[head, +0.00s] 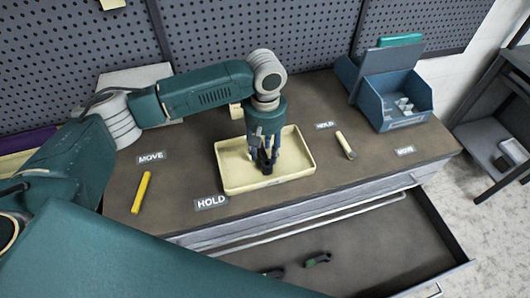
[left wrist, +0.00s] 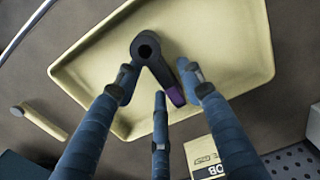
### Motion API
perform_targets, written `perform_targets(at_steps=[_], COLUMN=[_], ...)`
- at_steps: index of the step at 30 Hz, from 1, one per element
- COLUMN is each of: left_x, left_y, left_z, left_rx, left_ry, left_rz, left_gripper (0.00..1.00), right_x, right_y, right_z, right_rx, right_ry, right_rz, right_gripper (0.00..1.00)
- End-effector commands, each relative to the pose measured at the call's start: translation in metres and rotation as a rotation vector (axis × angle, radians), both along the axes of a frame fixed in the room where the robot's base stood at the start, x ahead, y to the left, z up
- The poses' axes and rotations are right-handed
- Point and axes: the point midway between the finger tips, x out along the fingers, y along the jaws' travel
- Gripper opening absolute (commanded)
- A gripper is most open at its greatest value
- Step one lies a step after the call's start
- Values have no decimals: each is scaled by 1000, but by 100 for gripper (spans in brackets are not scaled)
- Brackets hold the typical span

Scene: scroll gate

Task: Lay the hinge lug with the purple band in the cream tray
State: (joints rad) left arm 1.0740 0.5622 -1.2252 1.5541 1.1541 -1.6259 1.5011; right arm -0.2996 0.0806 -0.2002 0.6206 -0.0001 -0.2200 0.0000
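The hinge lug (left wrist: 147,47) is dark with a round eye at one end and a purple band (left wrist: 175,95) near the other. It is over the floor of the cream tray (head: 228,181); I cannot tell whether it rests there fully. The tray rim also shows in the left wrist view (left wrist: 262,40). My left gripper (head: 266,160) points down into the tray. Its fingers (left wrist: 160,85) stand apart around the lug, with gaps between them and it. In the head view the fingers partly hide the lug. My right gripper is not in view.
A yellow rod (head: 141,192) lies left of the tray, a cream pin (head: 345,146) right of it. A blue bin (head: 405,105) with small parts stands at the back right. The open drawer (head: 370,245) below holds a dark green-banded part (head: 318,260). A pegboard rises behind.

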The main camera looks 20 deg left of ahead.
Motion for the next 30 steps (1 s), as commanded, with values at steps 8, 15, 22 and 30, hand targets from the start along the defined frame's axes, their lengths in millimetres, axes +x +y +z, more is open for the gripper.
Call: perform_targets(at_steps=[8,15,22,30], left_x=[1,1,0,0], left_y=[-1,-1,0,0], left_z=[58,96,107,107], left_rx=[-2,-1,0,0], left_ry=[-6,-3,0,0], left_rz=[-1,0,0,0], left_gripper=[38,38,38,38], right_x=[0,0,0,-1], right_y=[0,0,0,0], right_z=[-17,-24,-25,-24], right_rx=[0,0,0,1], right_ry=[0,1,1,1], right_rz=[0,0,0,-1], right_gripper=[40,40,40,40])
